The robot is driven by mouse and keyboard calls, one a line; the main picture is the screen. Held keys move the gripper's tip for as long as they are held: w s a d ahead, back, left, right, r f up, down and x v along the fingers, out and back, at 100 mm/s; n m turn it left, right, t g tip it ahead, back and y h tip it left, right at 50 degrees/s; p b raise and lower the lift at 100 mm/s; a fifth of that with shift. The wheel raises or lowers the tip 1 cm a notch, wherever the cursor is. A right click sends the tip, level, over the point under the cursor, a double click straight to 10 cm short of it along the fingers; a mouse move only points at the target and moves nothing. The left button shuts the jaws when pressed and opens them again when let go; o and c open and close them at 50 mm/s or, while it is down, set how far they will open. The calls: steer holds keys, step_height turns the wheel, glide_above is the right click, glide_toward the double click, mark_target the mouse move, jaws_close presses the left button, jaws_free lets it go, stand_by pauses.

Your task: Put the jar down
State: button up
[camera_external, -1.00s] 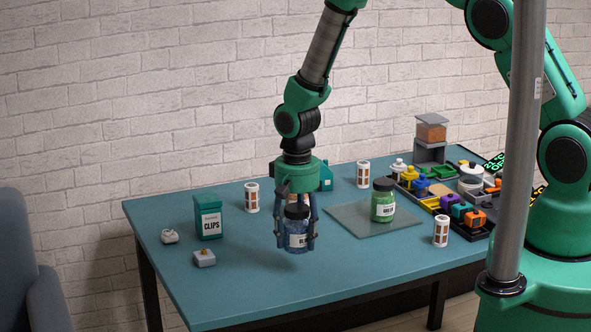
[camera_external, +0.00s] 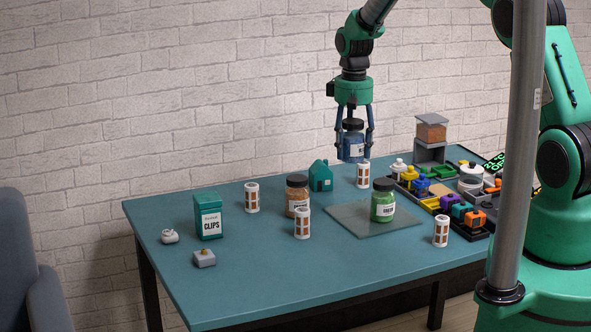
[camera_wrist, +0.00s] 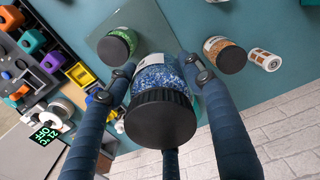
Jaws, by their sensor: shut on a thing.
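My gripper (camera_external: 354,132) is shut on a jar of blue bits with a black lid (camera_external: 353,146). It holds the jar upright in the air near the back of the table, in front of the brick wall in the outside view. In the wrist view the blue jar (camera_wrist: 160,78) sits between the fingers, lid toward the camera. A jar of green bits (camera_external: 383,204) stands on a glass-like square plate (camera_external: 350,217). A jar of brown bits (camera_external: 297,199) stands on the teal table (camera_external: 260,270) left of that plate.
Several white-and-brown cylinders (camera_external: 252,198) stand around the table. A teal clips box (camera_external: 208,217), a grey block (camera_external: 204,258) and a small teal house (camera_external: 321,177) stand further left. A tray of coloured pieces (camera_external: 431,202) and a grey dispenser (camera_external: 431,140) crowd the right. The front middle is clear.

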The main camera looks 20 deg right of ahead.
step_height(320, 180, up, 2)
steer(key=r, duration=0.1)
glide_above(361, 208)
steer(key=shift+s+f, duration=0.1)
steer(key=shift+f, duration=0.15)
steer(key=shift+f, duration=0.1)
step_height(361, 208, down, 14)
steer(key=shift+b, duration=0.65)
steer(key=shift+f, duration=1.9)
steer(key=shift+f+b, duration=0.15)
steer(key=shift+b, duration=0.15)
steer(key=o, duration=1.2)
